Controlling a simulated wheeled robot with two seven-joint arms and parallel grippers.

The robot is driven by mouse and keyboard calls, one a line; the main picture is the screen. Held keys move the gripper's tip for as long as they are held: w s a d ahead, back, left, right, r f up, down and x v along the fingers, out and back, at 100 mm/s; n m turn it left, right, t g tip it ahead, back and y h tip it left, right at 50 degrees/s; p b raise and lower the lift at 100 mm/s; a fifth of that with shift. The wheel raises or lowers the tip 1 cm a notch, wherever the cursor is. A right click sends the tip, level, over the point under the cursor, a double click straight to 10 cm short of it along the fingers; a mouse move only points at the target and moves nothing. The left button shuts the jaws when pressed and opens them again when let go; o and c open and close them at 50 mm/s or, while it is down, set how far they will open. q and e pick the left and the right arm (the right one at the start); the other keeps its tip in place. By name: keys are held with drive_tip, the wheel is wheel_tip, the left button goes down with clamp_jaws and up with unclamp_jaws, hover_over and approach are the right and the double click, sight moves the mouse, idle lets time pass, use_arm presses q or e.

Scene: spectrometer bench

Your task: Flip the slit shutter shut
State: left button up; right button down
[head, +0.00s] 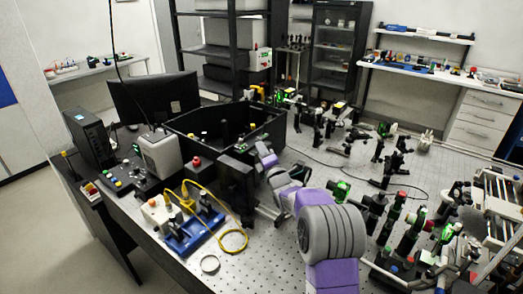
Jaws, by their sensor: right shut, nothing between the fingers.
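My right arm comes up from the bottom in purple and grey and bends toward the centre of the head view. My right gripper (250,195) is at its end, shut and empty, among dark parts at the front right of a black open-topped box (183,138). The slit shutter cannot be made out; the dark parts and my wrist cover this area. Whether the gripper touches anything there is unclear. My left gripper is not in view.
Several optics mounts (393,165) crowd the right side. Bare perforated bench shows at the front.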

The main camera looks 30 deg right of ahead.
drive_tip(key=shift+r+m+g, duration=0.2)
drive_tip(key=shift+m+g, duration=0.2)
drive_tip(key=shift+m, duration=0.1)
drive_tip(key=m+g+p, duration=0.1)
drive_tip(key=m+p, duration=0.1)
drive_tip(key=d+m+g+p, duration=0.1)
drive_tip(key=m+p, duration=0.1)
drive_tip(key=w+d+r+m+g+p, duration=0.1)
drive_tip(key=m+p, duration=0.1)
drive_tip(key=shift+d+r+g, duration=0.1)
drive_tip(key=shift+g, duration=0.3)
drive_tip(key=b+v, duration=0.3)
drive_tip(key=v, duration=1.1)
drive_tip(key=shift+d, duration=0.2)
drive_tip(key=shift+s, duration=0.1)
